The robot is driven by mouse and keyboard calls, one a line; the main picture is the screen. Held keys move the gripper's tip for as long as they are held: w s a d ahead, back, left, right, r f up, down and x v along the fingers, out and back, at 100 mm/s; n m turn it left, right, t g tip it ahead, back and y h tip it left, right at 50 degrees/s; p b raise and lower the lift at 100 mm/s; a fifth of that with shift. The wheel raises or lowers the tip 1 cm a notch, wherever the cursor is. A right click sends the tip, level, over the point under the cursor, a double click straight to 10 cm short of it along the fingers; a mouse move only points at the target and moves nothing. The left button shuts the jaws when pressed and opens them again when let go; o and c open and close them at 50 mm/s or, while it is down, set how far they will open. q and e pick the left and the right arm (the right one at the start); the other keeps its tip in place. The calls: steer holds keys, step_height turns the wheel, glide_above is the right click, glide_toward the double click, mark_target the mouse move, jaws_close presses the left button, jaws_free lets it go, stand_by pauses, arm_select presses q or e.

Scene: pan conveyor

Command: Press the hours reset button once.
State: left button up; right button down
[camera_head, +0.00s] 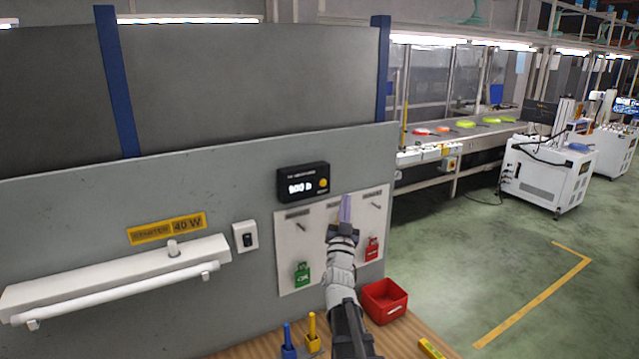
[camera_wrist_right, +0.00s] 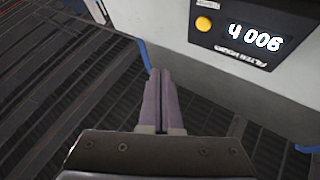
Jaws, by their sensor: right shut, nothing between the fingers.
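The hours meter (camera_head: 292,187) is a black box on the grey wall panel with a lit white display reading about 900 h. My right gripper (camera_head: 346,204) is shut and empty, fingers pointing up, just right of and below the meter. In the wrist view its fingertips (camera_wrist_right: 160,76) are apart from the button. My left gripper is not in view.
A white board (camera_head: 287,258) with a green tag (camera_head: 302,274) and a red tag (camera_head: 372,249) is behind my right arm. A red bin (camera_head: 385,301) sits on the wooden bench. A lamp tube (camera_head: 120,291) and a switch (camera_head: 246,237) are at left.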

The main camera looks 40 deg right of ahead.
mark_target(323, 183)
steer(key=shift+w+d, duration=0.15)
steer(key=shift+w, duration=1.3)
steer(key=shift+w+d, duration=0.15)
steer(key=shift+w, duration=1.35)
steer(key=shift+w+d, duration=0.15)
steer(key=shift+w, duration=1.3)
steer(key=shift+w, duration=0.1)
steer(key=shift+w, duration=0.35)
steer(key=shift+w+d, duration=0.1)
steer(key=shift+w, duration=0.3)
steer(key=shift+s, duration=0.85)
